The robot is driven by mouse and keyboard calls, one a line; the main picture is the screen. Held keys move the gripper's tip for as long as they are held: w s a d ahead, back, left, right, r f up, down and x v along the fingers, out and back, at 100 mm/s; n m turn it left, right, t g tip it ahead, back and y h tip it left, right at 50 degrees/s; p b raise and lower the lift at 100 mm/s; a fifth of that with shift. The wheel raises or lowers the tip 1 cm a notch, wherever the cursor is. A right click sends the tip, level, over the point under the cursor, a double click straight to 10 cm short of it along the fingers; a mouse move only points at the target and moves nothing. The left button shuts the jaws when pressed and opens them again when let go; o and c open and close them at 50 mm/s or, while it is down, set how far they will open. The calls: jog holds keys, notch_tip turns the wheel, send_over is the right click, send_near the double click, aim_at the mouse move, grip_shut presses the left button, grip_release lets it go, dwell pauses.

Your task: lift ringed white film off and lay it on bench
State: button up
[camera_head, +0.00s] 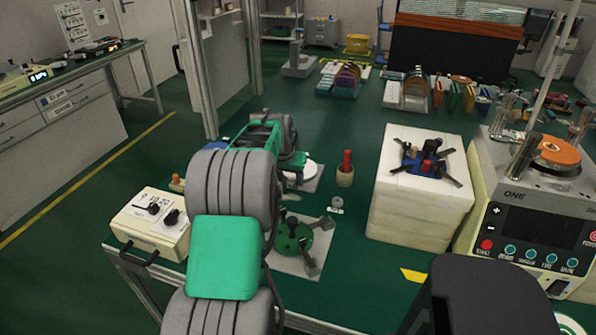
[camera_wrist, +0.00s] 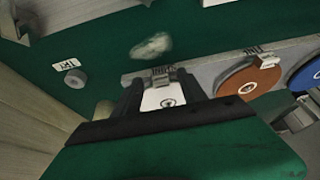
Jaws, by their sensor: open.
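The white film (camera_wrist: 164,97) carries a small dark ring mark and lies on a grey plate, with a small grey clip or tab at its far edge in the wrist view. My gripper (camera_wrist: 160,82) is open, its two dark fingers on either side of the film as seen from the wrist. I cannot tell whether they touch it. The near part of the film is hidden by my gripper. In the head view a white round face (camera_head: 302,170) shows on a grey plate beside my gripper (camera_head: 292,160), partly covered by my arm. The bench (camera_head: 352,258) is green.
A copper disc (camera_wrist: 250,78) and a blue disc (camera_wrist: 308,76) lie along the same grey plate. A clear crumpled piece (camera_wrist: 150,46) and a grey cylinder (camera_wrist: 75,78) lie on the green surface. A white block (camera_head: 412,212) and a lapping machine (camera_head: 530,215) stand right.

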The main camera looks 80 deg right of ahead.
jog(key=shift+r, duration=0.1)
grip_shut()
dwell(0.4)
